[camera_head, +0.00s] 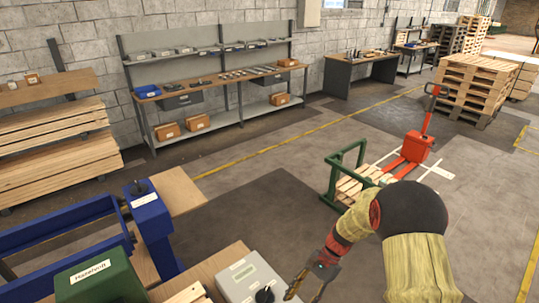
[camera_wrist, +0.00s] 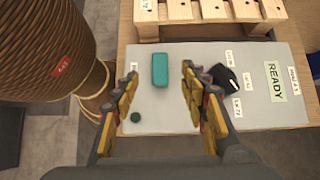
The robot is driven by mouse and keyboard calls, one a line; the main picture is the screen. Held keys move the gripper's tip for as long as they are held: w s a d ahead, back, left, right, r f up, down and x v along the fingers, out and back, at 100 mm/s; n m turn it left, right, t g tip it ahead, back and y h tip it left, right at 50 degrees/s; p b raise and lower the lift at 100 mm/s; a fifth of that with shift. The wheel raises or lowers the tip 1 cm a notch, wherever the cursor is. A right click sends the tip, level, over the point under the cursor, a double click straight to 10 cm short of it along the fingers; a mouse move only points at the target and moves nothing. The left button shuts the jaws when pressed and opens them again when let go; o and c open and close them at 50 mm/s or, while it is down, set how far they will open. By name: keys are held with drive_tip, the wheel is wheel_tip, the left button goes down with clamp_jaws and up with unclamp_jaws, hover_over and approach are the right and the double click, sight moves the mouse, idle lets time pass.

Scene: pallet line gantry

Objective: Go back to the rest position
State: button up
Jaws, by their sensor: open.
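My gripper (camera_wrist: 159,72) is open, with its two fingers apart and nothing between the tips. In the wrist view it hangs over a grey control box (camera_wrist: 255,108). The box top carries a teal block-shaped part (camera_wrist: 160,70), a small green round part (camera_wrist: 135,117), a black knob (camera_wrist: 224,79) and a READY label (camera_wrist: 277,82). The teal part shows between the fingers; I cannot tell the height gap. In the head view my gripper (camera_head: 304,284) is at the bottom, just right of the grey box (camera_head: 238,278).
A wooden slatted piece (camera_wrist: 205,12) lies beyond the box. A large brown ribbed cylinder (camera_wrist: 45,45) stands close on the left. A blue frame (camera_head: 150,225) and green box (camera_head: 95,278) stand left.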

drive_tip(key=s+d+r+n+h, duration=0.2)
drive_tip(key=s+d+n, duration=0.2)
drive_tip(key=s, duration=0.1)
drive_tip(key=s+d+r+n+t+h+b, duration=0.1)
drive_tip(key=s+r+n+t+h+b, duration=0.1)
drive_tip(key=s+r+t+b, duration=0.3)
drive_tip(key=s+d+r+n+t+h+b, duration=0.1)
drive_tip(key=s+r+n+t+b, duration=0.4)
drive_tip(key=r, duration=0.9)
drive_tip(key=shift+s+h, duration=0.9)
drive_tip(key=shift+s, duration=0.05)
